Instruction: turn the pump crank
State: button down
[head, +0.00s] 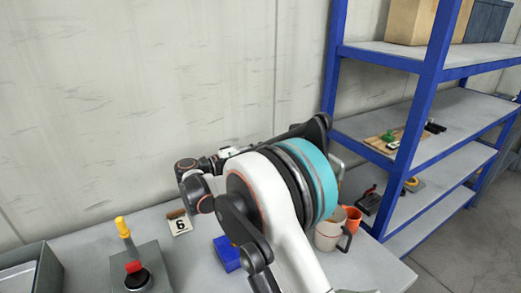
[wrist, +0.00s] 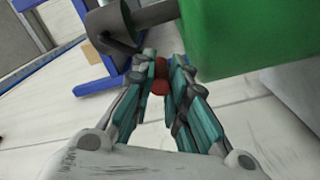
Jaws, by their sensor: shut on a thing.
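In the wrist view, my gripper (wrist: 163,85) has its two teal-padded fingers closed around a small red knob (wrist: 159,88), which shows between the fingertips. Just beyond the fingertips is a grey metal part (wrist: 112,28) with a rounded, bent end and a ribbed shaft. The shaft runs to a large green body (wrist: 255,45) at the upper right. These look like the pump and its crank; how the knob joins the grey part is hidden by the fingers. In the head view my arm covers the middle of the table, and I cannot make out the pump or my fingertips there.
In the head view, a grey box with a yellow-topped lever (head: 124,228) stands on the table (head: 205,262) at left, beside a grey bin (head: 45,277). Blue shelving (head: 420,95) stands right.

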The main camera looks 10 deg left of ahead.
jog(key=shift+s+f+n, duration=0.15)
jog(key=shift+f+n, duration=0.05)
jog(key=shift+n, duration=0.1)
jog(key=shift+d, duration=0.1)
jog(key=c, duration=1.5)
grip_release()
jog(key=shift+c, duration=0.2)
